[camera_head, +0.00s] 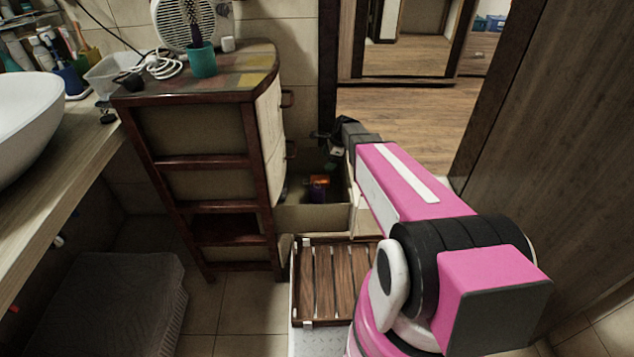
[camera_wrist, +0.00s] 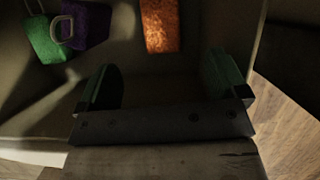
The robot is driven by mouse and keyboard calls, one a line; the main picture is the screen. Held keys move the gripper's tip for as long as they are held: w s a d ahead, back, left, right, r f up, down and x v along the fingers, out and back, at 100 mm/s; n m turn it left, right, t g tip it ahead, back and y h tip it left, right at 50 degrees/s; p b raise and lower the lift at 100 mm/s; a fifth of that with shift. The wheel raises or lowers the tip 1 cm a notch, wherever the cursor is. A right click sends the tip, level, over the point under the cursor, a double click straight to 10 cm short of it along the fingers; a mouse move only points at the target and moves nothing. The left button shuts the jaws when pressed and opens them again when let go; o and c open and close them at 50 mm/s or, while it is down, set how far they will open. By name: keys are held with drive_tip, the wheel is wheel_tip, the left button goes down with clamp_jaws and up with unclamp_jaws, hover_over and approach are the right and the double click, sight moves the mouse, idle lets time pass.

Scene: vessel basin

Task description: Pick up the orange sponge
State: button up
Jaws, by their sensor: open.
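The orange sponge (camera_wrist: 161,25) lies in the open drawer (camera_head: 314,219), at the top middle of the wrist view. In the head view a small orange patch (camera_head: 319,180) shows in the drawer, above something purple. My gripper (camera_wrist: 163,82) is open and empty, with its two dark green fingers apart. The sponge is beyond the fingertips, roughly in line with the gap between them, and not touched. In the head view my gripper (camera_head: 330,142) is over the drawer's back right part, small and dark.
A green sponge (camera_wrist: 43,40) and a purple sponge (camera_wrist: 86,28) lie left of the orange one. The drawer's walls stand close around my gripper. The cabinet (camera_head: 205,145) is on the left, a wooden slatted rack (camera_head: 335,283) on the floor in front.

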sight(316, 178)
drive_tip(key=shift+w+a+f+m, duration=0.15)
drive_tip(key=shift+f+m, duration=0.1)
drive_tip(key=shift+f, duration=0.15)
drive_tip(key=shift+w+a+f+m, duration=0.1)
drive_tip(key=shift+f+m, duration=0.15)
drive_tip(key=shift+f, duration=0.1)
drive_tip(key=x, duration=0.5)
drive_tip(key=shift+a+f, duration=0.15)
drive_tip(key=shift+f, duration=0.2)
drive_tip(key=shift+x, duration=2.7)
drive_tip(key=shift+s+a+r, duration=0.1)
drive_tip(key=shift+s+a, duration=0.1)
drive_tip(key=c, duration=1.1)
drive_tip(key=shift+o, duration=0.2)
wheel_tip(316, 178, up, 10)
